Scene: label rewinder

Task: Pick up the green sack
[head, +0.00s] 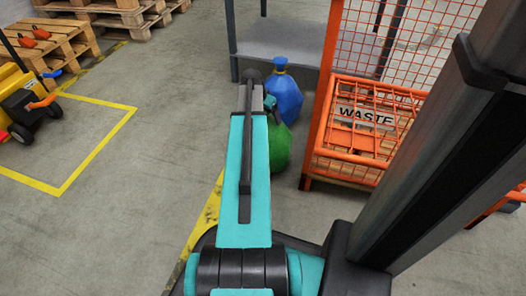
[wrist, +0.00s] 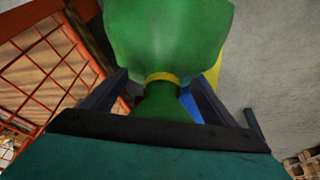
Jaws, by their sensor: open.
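The green sack (head: 281,150) stands on the floor beside the orange waste cage, partly hidden behind my arm in the head view. In the wrist view the green sack (wrist: 168,35) fills the upper middle, with a yellow tie (wrist: 162,78) around its neck. My gripper (wrist: 158,88) is open, with one dark finger on each side of the sack's tied neck. I cannot tell whether either finger touches it. In the head view my arm hides most of the gripper.
A blue sack (head: 284,97) stands just behind the green one, before a grey table (head: 282,42). The orange mesh cage marked WASTE (head: 366,117) is close on the right. Pallets (head: 50,42) and a yellow machine (head: 18,95) are at left. The floor left of my arm is clear.

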